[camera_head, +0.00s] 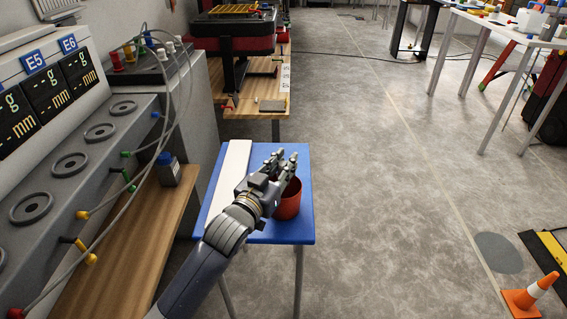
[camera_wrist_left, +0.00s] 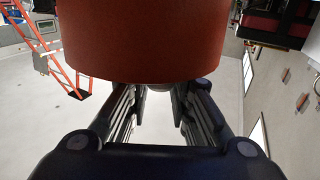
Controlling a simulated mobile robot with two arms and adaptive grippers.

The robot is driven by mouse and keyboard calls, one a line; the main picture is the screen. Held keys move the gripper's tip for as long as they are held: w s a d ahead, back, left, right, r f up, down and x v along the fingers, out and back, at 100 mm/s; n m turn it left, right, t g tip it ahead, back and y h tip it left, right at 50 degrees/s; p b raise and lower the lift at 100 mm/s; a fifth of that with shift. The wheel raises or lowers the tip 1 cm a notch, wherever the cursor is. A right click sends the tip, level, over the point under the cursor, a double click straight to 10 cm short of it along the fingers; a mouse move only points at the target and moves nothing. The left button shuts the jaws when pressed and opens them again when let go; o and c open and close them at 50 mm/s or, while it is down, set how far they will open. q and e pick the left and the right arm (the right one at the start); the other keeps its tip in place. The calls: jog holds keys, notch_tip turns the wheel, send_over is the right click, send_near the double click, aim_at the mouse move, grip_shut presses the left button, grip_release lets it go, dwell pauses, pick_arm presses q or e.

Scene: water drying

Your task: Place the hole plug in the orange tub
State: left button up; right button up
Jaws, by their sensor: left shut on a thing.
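The orange tub (camera_head: 288,204) stands upright on the blue table (camera_head: 297,232); part of its rim is hidden behind my left gripper (camera_head: 284,163). In the left wrist view the orange tub (camera_wrist_left: 145,40) fills the upper middle, close to the camera. My left gripper's fingers are at the tub's far rim, over or beside it; I cannot tell which. In the wrist view my left gripper (camera_wrist_left: 158,92) has its fingertips partly behind the tub's edge. It is shut on the hole plug, of which only a small grey sliver (camera_wrist_left: 158,86) seems to show. My right gripper is not in view.
A white board (camera_head: 228,180) lies along the blue table's left side. A grey console with round recesses (camera_head: 70,162) and hanging cables stands at the left, with a wooden bench (camera_head: 140,240) and a small dark bottle (camera_head: 168,169).

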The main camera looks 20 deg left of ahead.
pick_arm(q)
jog(key=o, duration=0.8)
jog(key=shift+f, duration=0.1)
jog(key=shift+o, duration=0.2)
jog(key=shift+r, duration=0.4)
jog(key=s+a+p, duration=0.1)
jog(key=s+a, duration=0.1)
jog(key=s, duration=1)
jog(key=shift+p, duration=0.3)
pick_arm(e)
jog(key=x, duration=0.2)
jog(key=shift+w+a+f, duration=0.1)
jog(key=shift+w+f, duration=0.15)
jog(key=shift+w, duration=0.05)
pick_arm(q)
jog(key=shift+w+f, duration=0.1)
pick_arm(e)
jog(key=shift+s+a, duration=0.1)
